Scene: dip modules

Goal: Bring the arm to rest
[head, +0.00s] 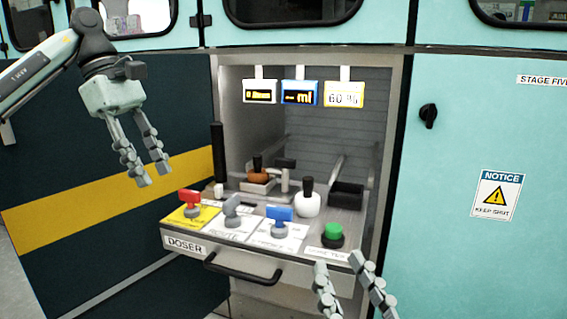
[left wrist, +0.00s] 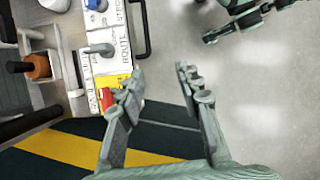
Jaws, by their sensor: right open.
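My left gripper (head: 154,178) hangs at the left of the head view, in front of the dark panel with the yellow stripe. Its fingers are spread and empty. In the left wrist view the left gripper (left wrist: 160,75) also shows a clear gap between its fingers, with floor and panel beyond. My right gripper (head: 339,263) is at the bottom of the head view, in front of the doser drawer (head: 225,250). Its fingers are apart with nothing between them. The right gripper also shows at the top of the left wrist view (left wrist: 240,18).
The drawer carries a red handle (head: 189,198), grey handle (head: 232,207), blue handle (head: 279,216) and green button (head: 333,231). A black drawer handle (head: 243,273) juts out in front. Behind stand a white bottle (head: 308,200) and displays (head: 301,93). Teal doors (head: 470,130) flank right.

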